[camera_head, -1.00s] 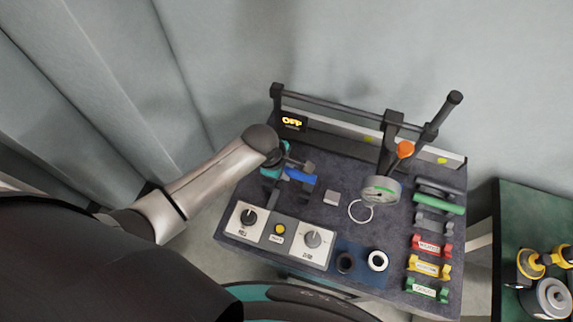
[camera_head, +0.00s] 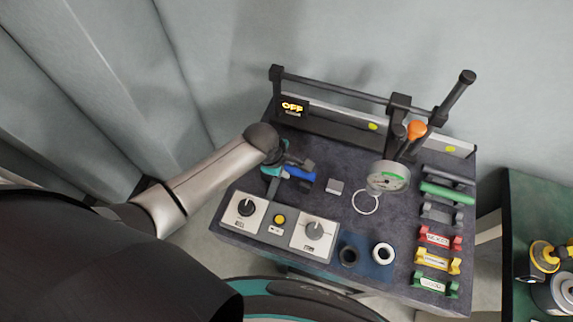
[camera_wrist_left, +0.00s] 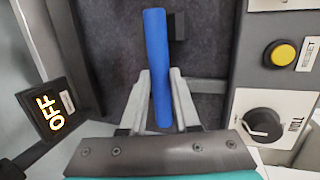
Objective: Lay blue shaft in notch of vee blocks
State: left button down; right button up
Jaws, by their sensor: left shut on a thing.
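The blue shaft (camera_head: 300,174) is in my left gripper (camera_head: 283,169) at the left part of the dark bench top. In the left wrist view the blue shaft (camera_wrist_left: 157,60) stands lengthwise between the two grey fingers of my left gripper (camera_wrist_left: 161,85), which are shut on it. A dark block (camera_wrist_left: 177,26), possibly one of the vee blocks, shows just right of the shaft's far end. In the head view small dark pieces (camera_head: 308,164) show close by the shaft. I cannot tell whether the shaft rests in a notch. My right gripper is not in view.
A control panel (camera_head: 280,219) with knobs and a yellow button is in front of the gripper. An OFF display (camera_head: 293,107) is behind it. A round gauge (camera_head: 388,178), a ring (camera_head: 366,202) and a green shaft (camera_head: 447,193) lie to the right. Coloured holders (camera_head: 437,262) line the right edge.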

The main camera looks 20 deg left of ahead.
pick_arm(q)
jog(key=shift+w+f, duration=0.1)
jog(key=shift+f, duration=0.45)
jog(key=c, duration=0.6)
grip_release()
jog(key=shift+o, duration=0.2)
jog(key=shift+f, duration=0.1)
jog(key=shift+s, duration=0.2)
jog(key=p+v, duration=0.3)
jog(key=v, duration=1.2)
jog(key=shift+r, duration=0.2)
jog(key=shift+w, duration=0.1)
